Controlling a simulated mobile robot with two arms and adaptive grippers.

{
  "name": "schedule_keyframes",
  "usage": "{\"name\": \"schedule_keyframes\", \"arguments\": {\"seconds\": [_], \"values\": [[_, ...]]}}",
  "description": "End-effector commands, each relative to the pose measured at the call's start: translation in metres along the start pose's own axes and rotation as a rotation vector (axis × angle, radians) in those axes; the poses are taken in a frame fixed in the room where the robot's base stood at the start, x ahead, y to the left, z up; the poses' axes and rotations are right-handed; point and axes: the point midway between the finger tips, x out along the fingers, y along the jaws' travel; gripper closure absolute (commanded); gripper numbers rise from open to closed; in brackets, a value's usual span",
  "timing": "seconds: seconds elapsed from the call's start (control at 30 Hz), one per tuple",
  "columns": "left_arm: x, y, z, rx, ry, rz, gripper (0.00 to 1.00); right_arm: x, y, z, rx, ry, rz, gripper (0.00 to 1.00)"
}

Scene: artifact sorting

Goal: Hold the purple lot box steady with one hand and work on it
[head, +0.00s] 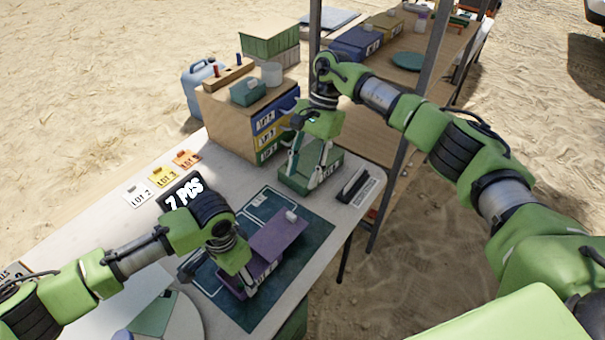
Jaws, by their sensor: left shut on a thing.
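The purple lot box (262,268) stands on the dark green mat (316,235) at the front of the table. Its flat purple top (280,237) shows, with a small whitish piece (291,215) at the far corner. My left gripper (246,284) is shut on the near left side of the purple box; its fingertips are partly hidden. My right gripper (311,163) points down over a green open tray (297,184) behind the mat. Its fingers look spread apart, and I see nothing between them.
A drawer unit (232,123) with blue, yellow and green lot fronts stands at the back. A dark slotted holder (354,186) stands at right, near a tent post (398,170).

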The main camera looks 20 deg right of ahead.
Motion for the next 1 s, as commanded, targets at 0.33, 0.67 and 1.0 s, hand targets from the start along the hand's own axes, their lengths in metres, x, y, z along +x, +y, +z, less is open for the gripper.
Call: {"name": "schedule_keyframes", "arguments": {"seconds": [0.33, 0.67, 1.0], "values": [[0.0, 0.0, 0.0, 0.0, 0.001, 0.0, 0.19, 0.001, 0.0, 0.0, 0.001, 0.0, 0.0, 0.62], [-0.009, 0.0, -0.001, 0.001, 0.003, 0.0, 0.19, 0.001, 0.0, 0.0, 0.0, 0.0, 0.0, 0.62], [-0.076, -0.001, -0.002, 0.002, 0.004, -0.002, 0.19, 0.001, 0.0, 0.0, 0.0, 0.0, 0.0, 0.62]]}}
